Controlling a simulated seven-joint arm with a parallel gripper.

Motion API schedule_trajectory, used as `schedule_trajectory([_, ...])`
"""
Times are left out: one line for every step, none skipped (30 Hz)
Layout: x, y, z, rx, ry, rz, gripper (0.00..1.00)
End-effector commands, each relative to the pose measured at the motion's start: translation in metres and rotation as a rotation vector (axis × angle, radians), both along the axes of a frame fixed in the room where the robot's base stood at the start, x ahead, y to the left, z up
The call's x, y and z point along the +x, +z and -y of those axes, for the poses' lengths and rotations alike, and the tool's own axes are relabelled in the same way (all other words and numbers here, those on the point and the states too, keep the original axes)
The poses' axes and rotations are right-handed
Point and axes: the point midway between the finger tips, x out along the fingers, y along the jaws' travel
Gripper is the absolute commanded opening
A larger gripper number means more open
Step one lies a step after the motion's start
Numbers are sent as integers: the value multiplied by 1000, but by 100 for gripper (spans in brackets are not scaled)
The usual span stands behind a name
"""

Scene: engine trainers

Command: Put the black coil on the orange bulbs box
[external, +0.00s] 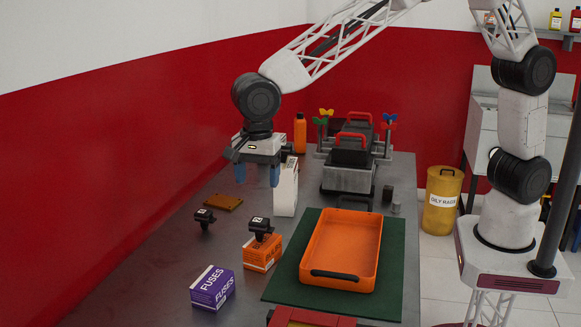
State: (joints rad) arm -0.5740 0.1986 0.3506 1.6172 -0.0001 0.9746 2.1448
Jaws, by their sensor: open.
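One black coil (261,226) with a white label sits upright on the orange box (262,254), which I take to be the bulbs box; its print is too small to read. A second, similar black coil (205,216) stands on the grey table to the left of that box. My gripper (257,176) is open with blue fingertips pointing down, above and behind both coils. Nothing shows between its fingers. A tall white box (286,190) stands just to the right of the fingers, partly hidden by the gripper.
A purple fuses box (212,287) stands at the front left. An orange tray (313,280) lies on a dark green mat (283,284). A brown plate (223,202) lies behind the coils. An orange bottle (300,133) and a grey engine block (348,178) stand at the back.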

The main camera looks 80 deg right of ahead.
Motion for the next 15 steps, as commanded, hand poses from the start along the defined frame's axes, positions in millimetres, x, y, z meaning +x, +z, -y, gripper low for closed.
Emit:
schedule_trajectory([0,5,0,0,0,0,72])
schedule_trajectory([0,7,0,0,0,0,72])
schedule_trajectory([0,10,0,0,0,-1,72])
schedule_trajectory([0,12,0,0,0,-1,72])
schedule_trajectory([0,13,0,0,0,-1,72])
schedule_trajectory([0,14,0,0,0,-1,72])
schedule_trajectory([0,15,0,0,0,-1,72])
schedule_trajectory([0,16,0,0,0,-1,72])
schedule_trajectory([0,16,0,0,0,-1,72])
schedule_trajectory([0,16,0,0,0,-1,72])
schedule_trajectory([0,17,0,-1,0,-1,72])
schedule_trajectory([0,17,0,-1,0,-1,72])
schedule_trajectory([0,17,0,-1,0,-1,72])
schedule_trajectory([0,17,0,-1,0,-1,72])
schedule_trajectory([0,17,0,-1,0,-1,72])
